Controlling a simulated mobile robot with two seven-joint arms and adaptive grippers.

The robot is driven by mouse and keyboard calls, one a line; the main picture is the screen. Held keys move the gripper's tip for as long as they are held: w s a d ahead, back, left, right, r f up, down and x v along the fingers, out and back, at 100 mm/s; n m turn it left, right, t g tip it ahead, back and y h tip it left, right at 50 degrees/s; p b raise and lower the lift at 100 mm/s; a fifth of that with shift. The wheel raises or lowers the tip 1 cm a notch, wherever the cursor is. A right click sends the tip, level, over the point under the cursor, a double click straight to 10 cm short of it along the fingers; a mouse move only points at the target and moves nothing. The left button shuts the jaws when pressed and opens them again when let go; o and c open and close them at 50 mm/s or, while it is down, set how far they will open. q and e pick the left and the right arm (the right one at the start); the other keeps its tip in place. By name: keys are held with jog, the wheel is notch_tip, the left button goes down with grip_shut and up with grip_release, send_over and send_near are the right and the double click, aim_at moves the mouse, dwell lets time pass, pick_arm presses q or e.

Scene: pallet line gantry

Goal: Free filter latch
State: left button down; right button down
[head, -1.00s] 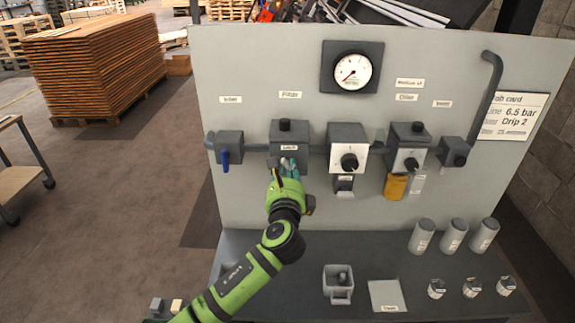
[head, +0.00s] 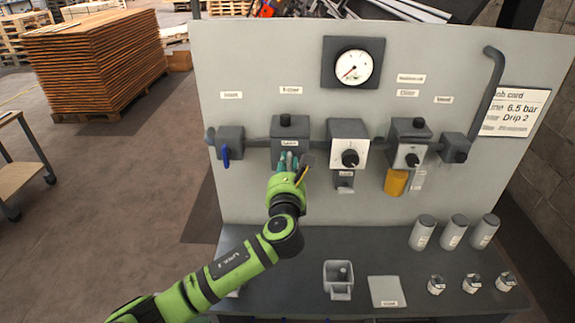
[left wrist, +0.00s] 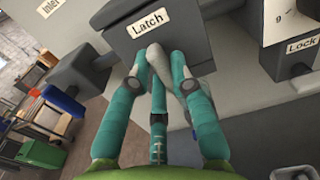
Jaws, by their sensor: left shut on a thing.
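The filter housing (head: 290,127) is a dark grey block on the panel, with a black knob on top and a "Latch" label (left wrist: 149,23) on its front. My left gripper (head: 288,162) is directly below this block, its teal fingers pointing up at it. In the left wrist view the fingers (left wrist: 160,62) close around a light grey rounded piece (left wrist: 158,68) just under the label, apparently the filter latch. The fingers hide part of it, and its joint with the housing is not clear. My right gripper is not in view.
Left of the filter is an inlet valve with a blue handle (head: 225,155). Right are a regulator with a black knob (head: 350,158) and an oiler with an amber bowl (head: 396,182). A gauge (head: 353,67) is above. The bench below holds a grey cup (head: 339,290) and several canisters.

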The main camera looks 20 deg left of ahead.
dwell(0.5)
pick_arm(q)
jog(key=c, duration=1.1)
grip_release()
jog(key=shift+s, duration=0.1)
jog(key=v, duration=1.2)
